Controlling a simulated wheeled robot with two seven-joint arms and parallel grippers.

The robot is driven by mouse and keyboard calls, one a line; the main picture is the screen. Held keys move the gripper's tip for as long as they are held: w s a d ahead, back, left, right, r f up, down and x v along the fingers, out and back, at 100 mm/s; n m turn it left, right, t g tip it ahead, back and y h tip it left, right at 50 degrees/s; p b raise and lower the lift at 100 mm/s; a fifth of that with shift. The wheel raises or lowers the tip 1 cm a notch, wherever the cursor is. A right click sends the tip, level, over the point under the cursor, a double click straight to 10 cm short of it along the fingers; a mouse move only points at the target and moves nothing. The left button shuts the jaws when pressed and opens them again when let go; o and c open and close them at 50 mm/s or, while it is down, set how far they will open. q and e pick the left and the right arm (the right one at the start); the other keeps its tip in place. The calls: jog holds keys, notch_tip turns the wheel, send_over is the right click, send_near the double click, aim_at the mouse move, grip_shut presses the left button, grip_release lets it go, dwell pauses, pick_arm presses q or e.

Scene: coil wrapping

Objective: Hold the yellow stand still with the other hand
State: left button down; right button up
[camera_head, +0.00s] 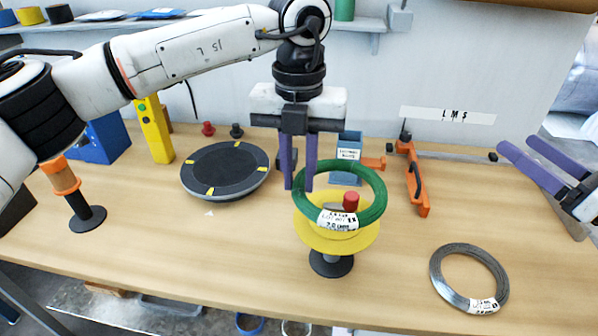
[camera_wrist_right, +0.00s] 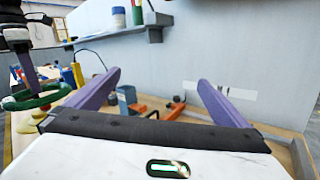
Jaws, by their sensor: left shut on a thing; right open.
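The yellow stand (camera_head: 350,245) is upright on the table, a yellow disc on a dark round base. A green coil (camera_head: 377,203) with a white label is tilted above and around its top, where a red knob shows. My left gripper (camera_head: 299,185) points down and is shut on the coil's left rim. My right gripper (camera_head: 545,155) is open and empty at the right edge, well away from the stand. In the right wrist view its purple fingers (camera_wrist_right: 160,100) are wide apart, and the green coil (camera_wrist_right: 12,104) and part of the stand (camera_wrist_right: 28,123) show at the left.
A grey coil (camera_head: 437,269) lies at the front right. A dark round turntable (camera_head: 225,170) sits left of the stand. An orange clamp (camera_head: 415,185) and a blue-grey block (camera_head: 346,177) stand behind. An orange-handled post (camera_head: 80,208) is at far left.

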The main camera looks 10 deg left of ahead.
jog(key=s+a+f+n+g, duration=0.3)
jog(key=a+f, duration=0.3)
jog(key=a, duration=0.2)
jog(key=s+a+f+n+g+y, duration=0.1)
jog(key=s+a+f+n+g, duration=0.2)
jog(key=a, duration=0.5)
jog(key=s+a+f+n+g+y, duration=0.1)
jog(key=s+a+f+n+g, duration=0.2)
jog(key=s+a+f+g, duration=0.2)
jog(key=shift+s+a+f+n, duration=0.15)
jog(key=shift+s+a+f, duration=0.5)
jog(key=shift+a+f, duration=0.25)
jog(key=shift+s+a+f+n, duration=0.15)
jog(key=shift+s+a+f, duration=0.45)
jog(key=shift+a+f, duration=0.25)
jog(key=shift+x, duration=4.85)
jog(key=shift+c, duration=0.4)
jog(key=c, duration=2.1)
